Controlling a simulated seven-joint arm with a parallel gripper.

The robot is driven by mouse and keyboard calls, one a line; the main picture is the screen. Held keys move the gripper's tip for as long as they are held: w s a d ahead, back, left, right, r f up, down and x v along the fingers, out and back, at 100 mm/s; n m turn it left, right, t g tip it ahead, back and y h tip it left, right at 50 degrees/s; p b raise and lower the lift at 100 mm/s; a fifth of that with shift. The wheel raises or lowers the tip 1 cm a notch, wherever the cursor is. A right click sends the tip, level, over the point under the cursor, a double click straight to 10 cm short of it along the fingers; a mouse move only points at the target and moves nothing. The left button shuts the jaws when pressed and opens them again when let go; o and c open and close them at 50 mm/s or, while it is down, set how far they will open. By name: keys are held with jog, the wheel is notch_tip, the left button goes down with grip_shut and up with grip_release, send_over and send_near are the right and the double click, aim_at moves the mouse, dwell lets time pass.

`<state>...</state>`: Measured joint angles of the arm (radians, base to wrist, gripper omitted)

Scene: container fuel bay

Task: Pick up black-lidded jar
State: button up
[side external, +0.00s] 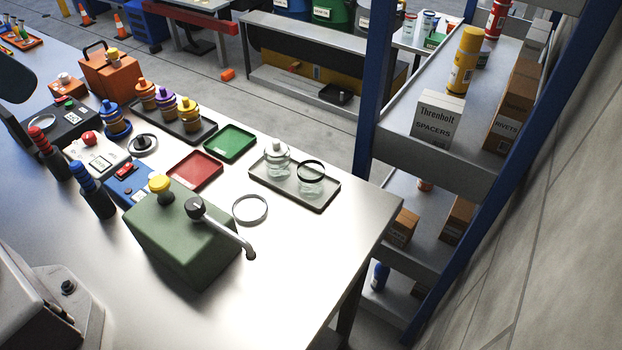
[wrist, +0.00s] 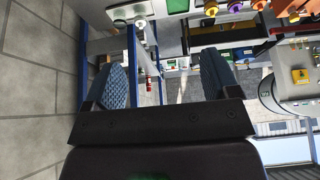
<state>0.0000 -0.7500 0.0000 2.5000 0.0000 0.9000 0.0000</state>
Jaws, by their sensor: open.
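The black-lidded jar (side external: 311,178) is a small clear glass jar with a dark ring-like lid. It stands upright at the right part of a grey tray (side external: 262,184) on the bench, beside a clear jar with a pale lid (side external: 277,158). My gripper (wrist: 166,76) shows in the wrist view with its two blue textured pads wide apart and nothing between them. It is not clearly visible in the side view. The jars cannot be made out for sure in the wrist view; a tray edge shows at its top. The gripper is away from the jar.
A blue-posted shelf (side external: 440,140) stands right. The bench's front right is clear.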

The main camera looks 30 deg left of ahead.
jog(key=m+g, duration=0.6)
jog(key=m, duration=1.2)
send_over(311, 169)
jog(key=s+d, duration=0.1)
jog(key=s, duration=0.1)
notch_tip(311, 169, down, 19)
notch_tip(311, 169, down, 12)
jog(key=shift+w+f, duration=0.1)
jog(key=shift+w, duration=0.05)
jog(key=shift+c, duration=0.2)
